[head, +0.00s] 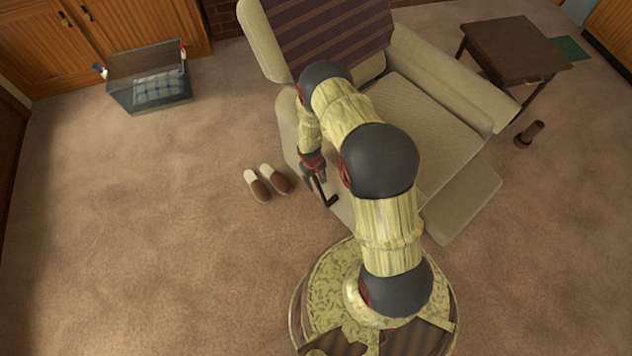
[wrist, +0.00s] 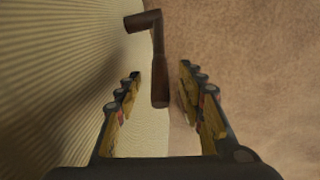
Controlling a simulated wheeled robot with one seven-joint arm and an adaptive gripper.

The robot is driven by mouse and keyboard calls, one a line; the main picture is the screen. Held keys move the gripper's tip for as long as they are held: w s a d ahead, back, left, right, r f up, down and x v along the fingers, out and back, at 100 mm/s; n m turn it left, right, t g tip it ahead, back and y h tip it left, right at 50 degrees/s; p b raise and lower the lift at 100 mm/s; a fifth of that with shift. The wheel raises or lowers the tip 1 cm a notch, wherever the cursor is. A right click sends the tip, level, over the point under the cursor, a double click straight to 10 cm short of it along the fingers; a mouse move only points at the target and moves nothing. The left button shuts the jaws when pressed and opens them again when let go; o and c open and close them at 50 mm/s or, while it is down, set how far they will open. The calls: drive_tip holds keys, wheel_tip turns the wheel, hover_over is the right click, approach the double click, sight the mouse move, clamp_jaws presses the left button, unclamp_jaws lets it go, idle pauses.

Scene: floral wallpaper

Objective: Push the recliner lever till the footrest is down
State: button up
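The beige recliner (head: 415,125) stands at the centre, partly hidden behind my arm. Its footrest (head: 465,203) sticks out toward the lower right, raised off the floor. The dark brown lever (head: 328,196) is on the recliner's left side. In the wrist view the lever (wrist: 158,62) is bent, with a short arm at the top and a longer arm reaching down between the fingers. My gripper (head: 314,174) is beside the lever. In the wrist view my gripper (wrist: 161,72) is open, its fingers on either side of the lever with gaps; I see no clear contact.
A pair of slippers (head: 267,182) lies on the carpet left of the recliner. A small brown table (head: 514,48) and a brown object (head: 529,133) are to the right. The carpet at left is clear.

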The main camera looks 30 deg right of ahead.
drive_tip(key=shift+c, duration=1.1)
drive_tip(key=c, duration=0.7)
clamp_jaws()
